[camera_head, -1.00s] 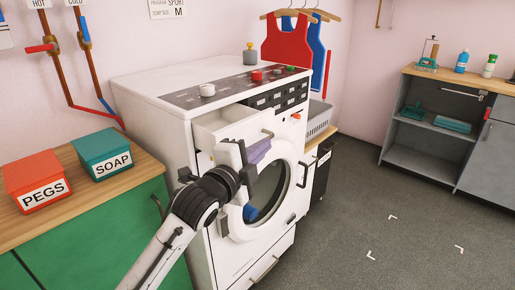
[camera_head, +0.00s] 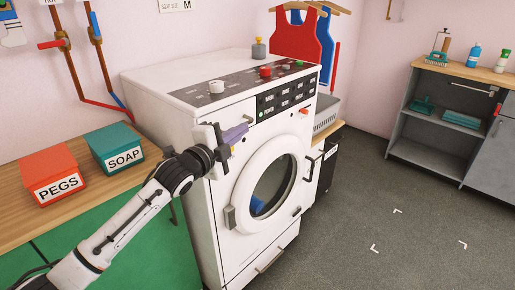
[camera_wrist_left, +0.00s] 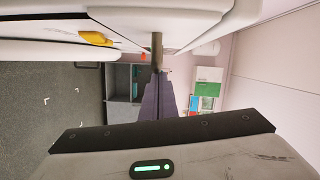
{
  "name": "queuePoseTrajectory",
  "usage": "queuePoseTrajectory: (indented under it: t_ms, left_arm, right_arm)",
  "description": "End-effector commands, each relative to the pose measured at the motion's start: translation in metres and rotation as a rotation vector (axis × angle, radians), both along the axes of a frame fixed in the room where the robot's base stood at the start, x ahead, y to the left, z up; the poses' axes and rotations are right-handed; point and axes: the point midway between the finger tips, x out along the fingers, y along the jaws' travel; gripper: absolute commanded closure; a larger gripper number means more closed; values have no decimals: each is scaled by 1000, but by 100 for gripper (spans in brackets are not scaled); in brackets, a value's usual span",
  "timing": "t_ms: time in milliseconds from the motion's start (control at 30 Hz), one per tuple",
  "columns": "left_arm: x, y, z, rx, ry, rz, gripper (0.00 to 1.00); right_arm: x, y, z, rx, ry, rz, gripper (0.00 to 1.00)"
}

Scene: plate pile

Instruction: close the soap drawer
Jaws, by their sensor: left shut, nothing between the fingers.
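The soap drawer (camera_head: 238,112) is at the upper left of the white washing machine's front, left of the black button panel. Its front looks level with the machine face in the head view; my gripper covers its lower part, so I cannot tell if a small gap exists. My left gripper (camera_head: 236,134) is shut and empty, its purple-grey fingers right at the drawer front. In the left wrist view the shut fingers (camera_wrist_left: 159,85) reach toward a grey-brown handle (camera_wrist_left: 157,45) beside the white front; whether they touch is unclear. My right gripper is not in view.
The washing machine (camera_head: 215,215) has its round door (camera_head: 268,187) shut below the drawer. A red PEGS box (camera_head: 52,175) and green SOAP box (camera_head: 116,147) stand on the left counter. Open floor (camera_head: 370,215) lies to the right, before a grey cabinet.

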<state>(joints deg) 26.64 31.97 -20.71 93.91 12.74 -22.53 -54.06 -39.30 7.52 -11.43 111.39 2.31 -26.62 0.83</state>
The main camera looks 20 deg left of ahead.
Motion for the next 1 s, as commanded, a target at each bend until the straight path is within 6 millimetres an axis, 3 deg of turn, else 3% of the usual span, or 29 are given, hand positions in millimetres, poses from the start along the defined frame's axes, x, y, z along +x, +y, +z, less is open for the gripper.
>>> queuePoseTrajectory:
  t_ms: [200,400,600,800,1000]
  left_arm:
    - [-9,-41,12,-5,2,-13,100]
    - [-54,-31,7,3,2,-13,100]
    - [-90,-25,10,0,2,-14,100]
    - [-106,-22,12,-2,0,-14,100]
    - [-109,-23,5,-18,14,-13,100]
  right_arm:
    - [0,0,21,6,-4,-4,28]
    - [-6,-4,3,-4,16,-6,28]
    - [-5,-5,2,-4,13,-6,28]
    - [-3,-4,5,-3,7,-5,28]
    - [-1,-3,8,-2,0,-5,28]
